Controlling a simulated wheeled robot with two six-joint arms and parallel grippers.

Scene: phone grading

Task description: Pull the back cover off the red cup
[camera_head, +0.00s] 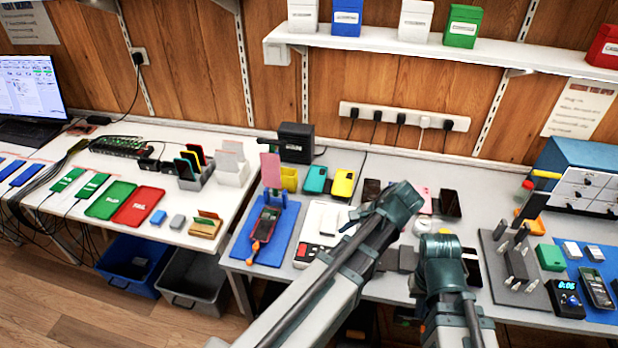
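A blue mat (283,232) lies on the right-hand table. On it is a dark phone-like device (267,220) with red edges, with a small orange piece (256,246) by its lower end. An upright pink panel (270,168) stands at the mat's back edge. I cannot make out a separate red cup or whether a cover is loose. My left arm reaches up from the bottom to a dark teal end (398,207), right of the mat. My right arm's dark teal end (442,250) is beside it. Neither shows clear fingertips or a held thing.
A white tray (310,250) lies right of the mat, partly behind my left arm. Teal and yellow cases (343,183) stand behind. A grey fixture plate (515,285) with posts is at right. Green and red trays (137,207) lie on the left table.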

